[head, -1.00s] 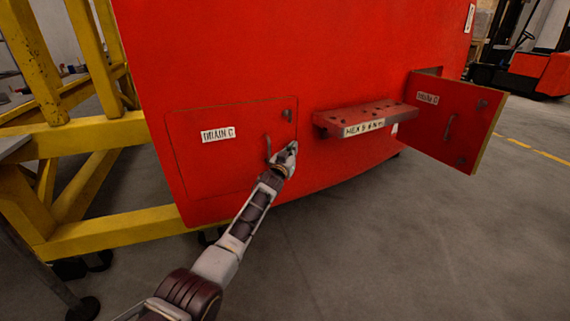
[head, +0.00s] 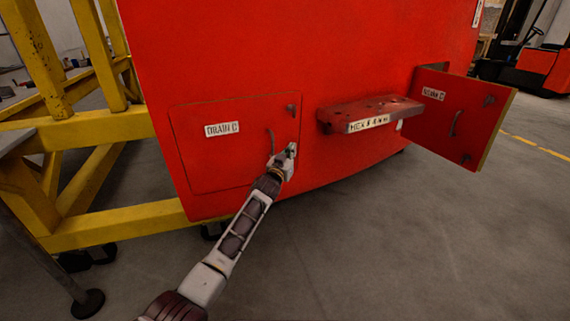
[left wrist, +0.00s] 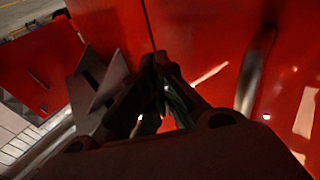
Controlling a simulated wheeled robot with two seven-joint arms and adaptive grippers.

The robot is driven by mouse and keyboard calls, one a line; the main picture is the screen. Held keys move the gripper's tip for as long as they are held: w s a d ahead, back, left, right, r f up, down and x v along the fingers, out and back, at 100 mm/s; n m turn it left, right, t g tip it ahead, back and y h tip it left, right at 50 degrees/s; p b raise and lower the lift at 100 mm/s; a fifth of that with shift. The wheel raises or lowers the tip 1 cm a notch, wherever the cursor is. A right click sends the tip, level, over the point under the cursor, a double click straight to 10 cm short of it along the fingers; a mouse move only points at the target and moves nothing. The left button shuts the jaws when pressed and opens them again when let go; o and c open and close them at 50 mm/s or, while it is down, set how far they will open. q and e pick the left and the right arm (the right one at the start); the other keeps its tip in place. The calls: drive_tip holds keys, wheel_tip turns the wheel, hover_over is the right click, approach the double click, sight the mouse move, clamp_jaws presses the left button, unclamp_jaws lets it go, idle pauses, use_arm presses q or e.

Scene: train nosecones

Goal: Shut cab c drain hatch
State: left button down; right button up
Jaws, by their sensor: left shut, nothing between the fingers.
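The hatch labelled DRAIN C (head: 232,165) is at the lower left of the red cab front. It looks flush with the cab face, with only a thin outline around it. Its bar handle (head: 271,141) is near its right edge. It also shows in the left wrist view as a blurred bar (left wrist: 255,68). My left gripper (head: 289,152) is shut and empty, just below and right of that handle, close to the hatch's right edge. In the left wrist view its fingers (left wrist: 155,75) are together by a dark seam. My right gripper is out of view.
A red step (head: 370,113) juts out between the hatches. Yellow framework (head: 95,130) stands at the left. The floor in front is clear.

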use_arm(q)
drive_tip(key=v, duration=0.7)
idle(0.5)
drive_tip(key=shift+s+d, duration=0.15)
